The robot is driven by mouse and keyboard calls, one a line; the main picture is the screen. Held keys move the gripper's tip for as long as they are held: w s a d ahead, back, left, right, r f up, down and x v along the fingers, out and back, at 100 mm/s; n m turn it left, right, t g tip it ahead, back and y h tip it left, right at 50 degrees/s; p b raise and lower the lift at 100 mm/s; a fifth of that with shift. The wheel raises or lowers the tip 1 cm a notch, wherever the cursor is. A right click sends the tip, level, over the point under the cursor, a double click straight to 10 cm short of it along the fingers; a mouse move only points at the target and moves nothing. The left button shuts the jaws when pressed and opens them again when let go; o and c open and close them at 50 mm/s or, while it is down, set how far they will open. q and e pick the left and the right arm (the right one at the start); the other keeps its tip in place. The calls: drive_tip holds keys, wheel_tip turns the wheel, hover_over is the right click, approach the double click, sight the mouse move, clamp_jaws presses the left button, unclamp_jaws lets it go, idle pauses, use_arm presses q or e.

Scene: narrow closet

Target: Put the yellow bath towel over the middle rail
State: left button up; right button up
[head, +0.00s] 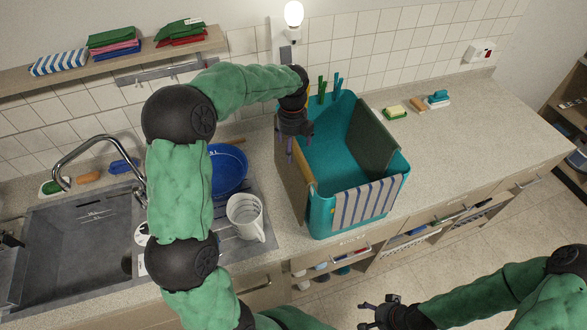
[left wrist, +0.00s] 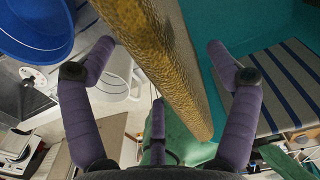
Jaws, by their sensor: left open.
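A yellow-brown towel (left wrist: 170,60) hangs over the left wall of a teal bin (head: 330,150) on the counter. In the head view its tan outer side (head: 292,182) shows, partly hidden by my left gripper. My left gripper (head: 291,145) is over that wall, fingers pointing down. In the left wrist view the open fingers (left wrist: 160,85) stand on both sides of the towel, with gaps visible. My right gripper (head: 378,314) is open and empty, low at the bottom of the head view. A rail (head: 165,72) is on the wall under the shelf; I cannot tell which rail is the middle one.
A dark green cloth (head: 372,140) hangs on the bin's right wall and a striped cloth (head: 368,202) on its front. A blue bowl (head: 228,170) and white mug (head: 245,217) stand left of the bin, near the sink (head: 80,245). The right counter (head: 480,140) is mostly clear.

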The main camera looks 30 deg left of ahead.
use_arm(q)
drive_tip(key=shift+a+f, duration=0.15)
drive_tip(key=shift+f, duration=1.25)
drive_tip(key=shift+a+f, duration=0.15)
drive_tip(key=shift+f, duration=1.2)
drive_tip(key=c, duration=1.4)
drive_tip(key=shift+r, duration=0.15)
clamp_jaws()
